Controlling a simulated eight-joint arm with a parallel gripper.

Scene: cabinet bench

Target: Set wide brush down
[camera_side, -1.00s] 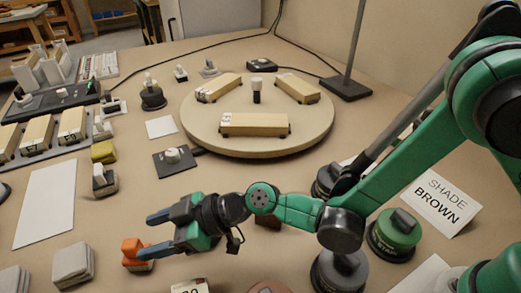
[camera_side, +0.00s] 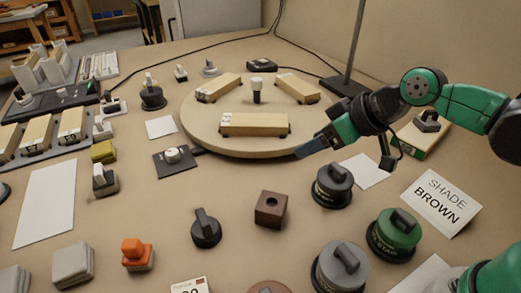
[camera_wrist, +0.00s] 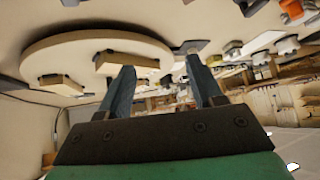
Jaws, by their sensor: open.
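An orange-handled block (camera_side: 138,254) stands upright on the bench at front left; it looks like a brush, but I cannot be sure it is the wide brush. In the wrist view an orange shape (camera_wrist: 291,9) shows at the top right. My gripper (camera_side: 302,151) is open by the right front edge of the round turntable (camera_side: 215,142), well apart from the orange block. In the wrist view the gripper (camera_wrist: 161,68) has nothing between its two blue fingers.
Several pale wooden blocks, one at the front (camera_side: 254,125), lie on the turntable. Dark knobbed stamps (camera_side: 332,186), a brown cube (camera_side: 271,209) and a green stamp (camera_side: 394,235) stand nearby. A "SHADE BROWN" card (camera_side: 441,203) lies right. Bench is clear between cube and turntable.

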